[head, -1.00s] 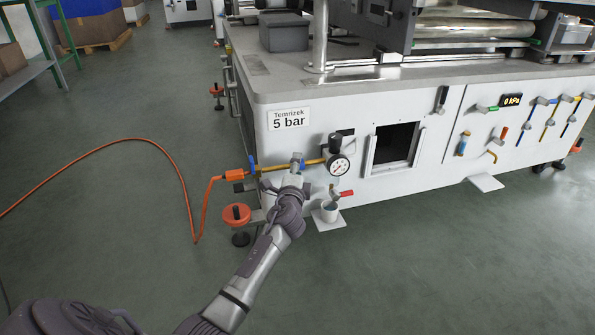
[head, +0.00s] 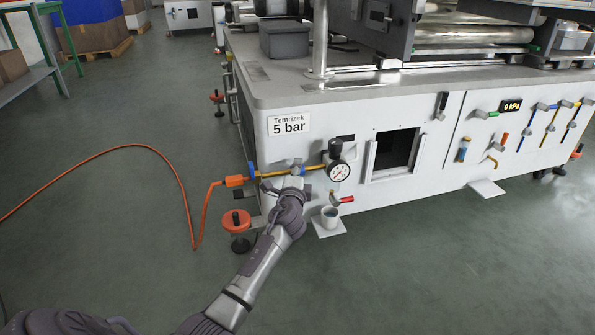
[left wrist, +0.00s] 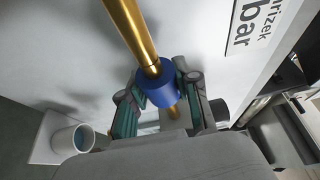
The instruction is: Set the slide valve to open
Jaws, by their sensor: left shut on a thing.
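A yellow brass pipe (head: 271,174) runs along the lower front of the white machine, between the orange hose fitting and a round pressure gauge (head: 339,171). My left gripper (head: 295,168) is at this pipe, below the "Temrizek 5 bar" label (head: 289,124). In the left wrist view, the two fingers of this gripper (left wrist: 162,98) are shut on a blue collar (left wrist: 155,88) around the brass pipe (left wrist: 131,31). The gripper hides part of the pipe in the head view. My right gripper is not in view.
A cup (head: 329,216) stands on a small plate at right of the gripper, below a red-handled tap (head: 345,199). An orange hose (head: 187,196) lies on the floor at left. An orange-topped machine foot (head: 236,220) is close to my left arm. Floor at right is clear.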

